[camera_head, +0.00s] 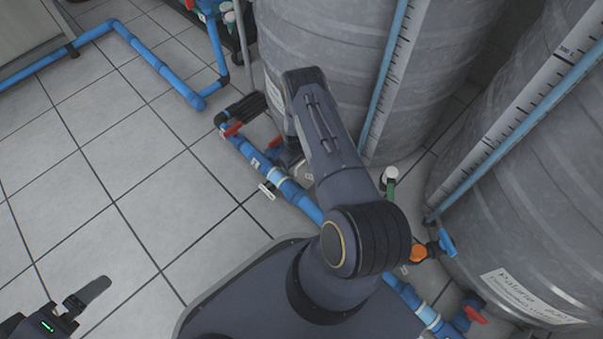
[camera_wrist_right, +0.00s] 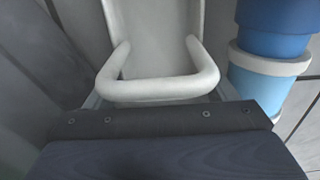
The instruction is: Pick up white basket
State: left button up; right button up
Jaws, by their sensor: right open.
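In the right wrist view, a white basket-like thing (camera_wrist_right: 152,30) with a thick rounded loop handle (camera_wrist_right: 158,88) is right in front of my right gripper (camera_wrist_right: 158,101). The loop lies between the partly visible, parted fingers, close to the dark palm. I cannot tell whether the fingers touch it. In the head view my right arm reaches down beside the grey tank; its gripper is mostly hidden behind the arm, and I cannot make out the basket there. My left gripper (camera_head: 88,294) is at the lower left above the floor, partly cut off, with nothing visible in it.
Large grey tanks (camera_head: 400,90) (camera_head: 540,200) stand behind and to the right. Blue pipes (camera_head: 290,190) with red-handled valves (camera_head: 233,129) run along the floor beside the arm. A blue pipe fitting (camera_wrist_right: 268,75) stands close at the wrist view's right.

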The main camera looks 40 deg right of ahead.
jog(key=shift+c, duration=0.5)
jog(key=c, duration=0.5)
jog(key=shift+c, duration=0.2)
jog(key=shift+r, duration=0.15)
